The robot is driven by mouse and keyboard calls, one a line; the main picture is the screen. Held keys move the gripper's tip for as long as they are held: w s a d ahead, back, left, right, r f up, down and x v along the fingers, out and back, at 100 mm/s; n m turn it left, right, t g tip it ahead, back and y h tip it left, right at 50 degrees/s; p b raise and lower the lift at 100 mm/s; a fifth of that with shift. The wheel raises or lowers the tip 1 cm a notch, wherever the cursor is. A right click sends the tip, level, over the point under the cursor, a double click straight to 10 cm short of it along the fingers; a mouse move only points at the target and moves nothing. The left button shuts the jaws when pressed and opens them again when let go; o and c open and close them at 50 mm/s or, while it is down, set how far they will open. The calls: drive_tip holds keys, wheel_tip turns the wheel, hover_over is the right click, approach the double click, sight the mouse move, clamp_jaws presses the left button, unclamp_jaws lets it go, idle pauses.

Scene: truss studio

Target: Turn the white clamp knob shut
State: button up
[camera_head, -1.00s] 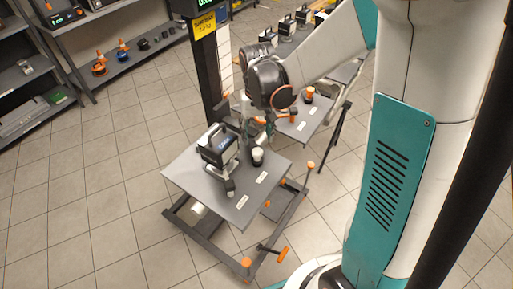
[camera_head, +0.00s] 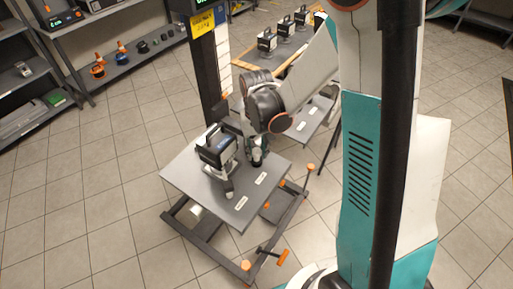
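A grey table (camera_head: 245,215) stands in the middle of the view. Near its back right edge is the clamp with the white knob; my gripper (camera_head: 254,152) now covers the knob, and only a dark part of the clamp (camera_head: 256,162) shows below it. My gripper points down at the knob's place from above. The fingers are small and dark here, so I cannot tell whether they touch the knob or are open or shut.
A black boxy device (camera_head: 215,147) on a grey stand is close left of my gripper. A dark post with a yellow sign (camera_head: 202,23) rises behind. A second grey table (camera_head: 312,122) is behind my arm. The table's front is clear apart from labels.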

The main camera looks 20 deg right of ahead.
clamp_jaws()
drive_tip(key=n+b, duration=0.1)
drive_tip(key=n, duration=0.2)
drive_tip(key=shift+n, duration=0.3)
drive_tip(key=n+b, duration=0.1)
drive_tip(key=n, duration=0.2)
drive_tip(key=shift+n, duration=0.3)
drive_tip(key=n+b, duration=0.1)
drive_tip(key=n, duration=0.3)
drive_tip(key=shift+n, duration=0.3)
drive_tip(key=shift+n+b, duration=0.55)
drive_tip(key=shift+n, duration=1.45)
